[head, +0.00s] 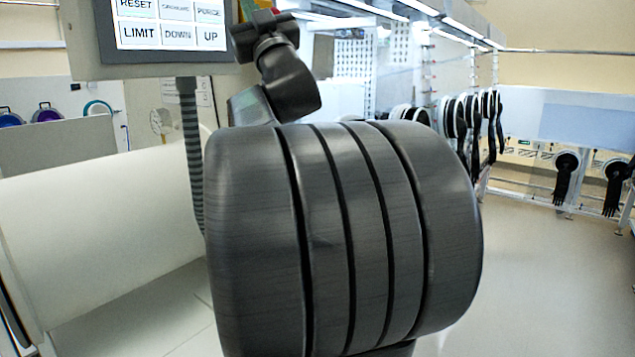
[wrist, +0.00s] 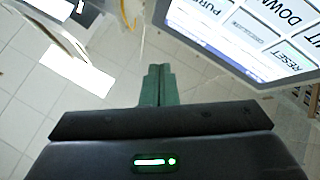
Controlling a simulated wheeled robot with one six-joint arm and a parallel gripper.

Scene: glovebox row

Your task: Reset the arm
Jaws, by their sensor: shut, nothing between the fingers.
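A control panel (head: 165,56) with a grey frame hangs at the upper left of the head view, its top cut off. Its lit screen (head: 170,22) shows buttons marked RESET, PURGE, LIMIT, DOWN and UP. The screen also fills the upper right of the wrist view (wrist: 245,32), tilted, with the RESET button (wrist: 299,57) near its lower right corner. My gripper (wrist: 159,70) shows in the wrist view with its green fingers together and nothing between them. Its tips appear just left of the panel's lower edge; I cannot tell the distance. My own dark arm covers the middle of the head view.
A ribbed grey conduit (head: 192,150) hangs below the panel. A large white cylinder (head: 110,230) lies at the left. Several black gloves on round ports (head: 470,115) line the row at the right. The floor (head: 545,270) at the right is clear.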

